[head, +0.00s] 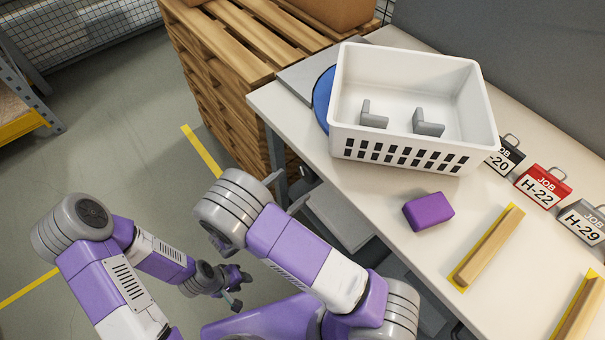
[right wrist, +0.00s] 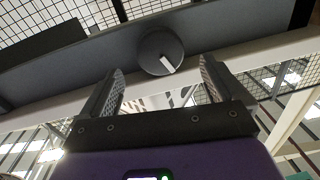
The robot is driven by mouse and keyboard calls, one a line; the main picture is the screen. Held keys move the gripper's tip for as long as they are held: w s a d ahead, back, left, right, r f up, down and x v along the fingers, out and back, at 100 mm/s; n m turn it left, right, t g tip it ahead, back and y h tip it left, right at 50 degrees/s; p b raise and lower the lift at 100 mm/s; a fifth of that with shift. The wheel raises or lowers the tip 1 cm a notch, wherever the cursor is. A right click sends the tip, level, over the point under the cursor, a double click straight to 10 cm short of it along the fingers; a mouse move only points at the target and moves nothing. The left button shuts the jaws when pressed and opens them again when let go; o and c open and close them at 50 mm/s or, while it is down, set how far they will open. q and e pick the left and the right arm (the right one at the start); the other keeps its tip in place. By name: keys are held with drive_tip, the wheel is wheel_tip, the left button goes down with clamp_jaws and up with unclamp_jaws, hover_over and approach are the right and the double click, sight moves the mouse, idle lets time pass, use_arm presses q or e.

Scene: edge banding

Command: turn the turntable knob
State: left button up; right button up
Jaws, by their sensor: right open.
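The turntable knob (right wrist: 160,52) is a round dark grey dial with a white pointer mark, on a grey panel in the right wrist view. My right gripper (right wrist: 162,88) is open and empty, its two fingers on either side of the view below the knob. The knob appears ahead of the gap, apart from the fingers. In the head view the right gripper is mostly hidden behind my arm, by the table's near edge. The blue turntable (head: 322,98) shows partly from under a white basket (head: 405,140). My left gripper (head: 238,287) hangs over the floor, empty and apparently open.
The basket holds two grey brackets (head: 428,123). A purple block (head: 429,211), wooden strips (head: 488,247) and job tags (head: 543,187) lie on the white table (head: 385,215). Wooden pallets (head: 215,75) stand at the table's left. Floor at the left is clear.

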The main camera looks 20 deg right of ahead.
sight(305, 176)
drive_tip(key=b+x, duration=0.1)
drive_tip(key=x, duration=0.5)
drive_tip(key=c, duration=1)
